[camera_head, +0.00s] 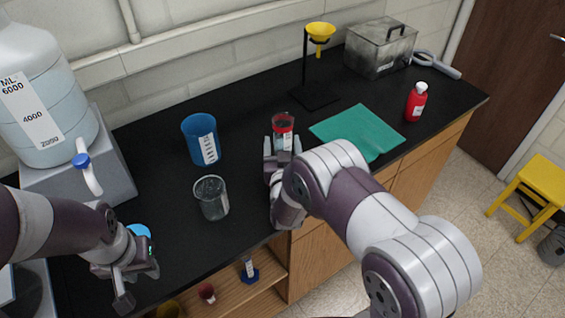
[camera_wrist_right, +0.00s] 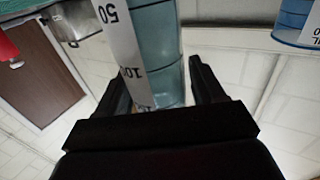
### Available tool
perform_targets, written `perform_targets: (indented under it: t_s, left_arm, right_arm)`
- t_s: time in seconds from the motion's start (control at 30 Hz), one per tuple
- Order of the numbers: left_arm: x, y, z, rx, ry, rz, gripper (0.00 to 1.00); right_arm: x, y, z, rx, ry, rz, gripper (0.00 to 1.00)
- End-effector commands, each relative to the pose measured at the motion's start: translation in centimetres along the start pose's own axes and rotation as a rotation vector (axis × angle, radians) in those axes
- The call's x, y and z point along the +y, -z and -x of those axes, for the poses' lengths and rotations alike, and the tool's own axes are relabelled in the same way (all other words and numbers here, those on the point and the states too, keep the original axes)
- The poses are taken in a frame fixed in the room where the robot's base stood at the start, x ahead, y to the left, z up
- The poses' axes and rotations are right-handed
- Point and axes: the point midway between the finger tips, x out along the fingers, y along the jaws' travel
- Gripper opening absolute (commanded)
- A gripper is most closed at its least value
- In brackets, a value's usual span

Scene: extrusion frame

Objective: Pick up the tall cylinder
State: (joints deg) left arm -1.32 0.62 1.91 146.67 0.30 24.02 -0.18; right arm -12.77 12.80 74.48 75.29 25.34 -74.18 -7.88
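The tall cylinder (camera_head: 284,138) is clear with a red band near its top and a white label; it stands upright on the black bench. In the right wrist view the cylinder (camera_wrist_right: 158,50) shows marks 50 and 100. My right gripper (camera_head: 283,150) has one finger on each side of it. In the wrist view the right gripper's fingers (camera_wrist_right: 160,80) flank the cylinder, with a thin gap seen at the right finger. Its base is hidden by my right arm. My left gripper (camera_head: 138,287) is open and empty at the bench's front left.
A glass beaker (camera_head: 211,198) and a blue beaker (camera_head: 202,140) stand left of the cylinder. A green mat (camera_head: 357,132), a yellow funnel on a stand (camera_head: 320,34), a red bottle (camera_head: 416,102) and a metal box (camera_head: 380,50) are to the right.

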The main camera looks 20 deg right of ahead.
Motion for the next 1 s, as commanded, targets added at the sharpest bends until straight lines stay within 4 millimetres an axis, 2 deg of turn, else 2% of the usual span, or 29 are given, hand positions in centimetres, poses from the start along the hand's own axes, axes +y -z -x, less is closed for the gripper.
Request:
perform_targets:
  t_s: [0.03,0.1,0.2,0.47,0.67,1.0]
  left_arm:
    - [0.0,0.0,0.0,0.000,0.000,0.000,0.36]
    - [0.0,0.0,0.0,0.000,0.000,0.000,0.36]
    - [0.0,0.0,0.0,0.000,0.000,0.000,0.36]
    - [0.0,0.0,0.0,0.000,0.000,0.000,0.36]
    - [0.0,0.0,-0.2,0.000,0.000,0.000,0.36]
    - [0.0,-0.1,-0.8,0.000,0.000,0.000,0.36]
  right_arm:
    - [0.0,0.0,0.0,0.000,0.000,0.000,0.50]
    - [0.0,0.0,0.0,0.000,0.000,0.000,0.27]
    - [0.0,0.0,0.0,0.001,0.000,0.000,0.00]
    - [0.0,0.1,0.0,0.000,0.000,0.000,0.00]
    - [0.0,0.9,0.0,0.001,0.000,-0.001,0.00]
    - [0.1,4.3,0.0,0.004,-0.001,-0.002,0.00]
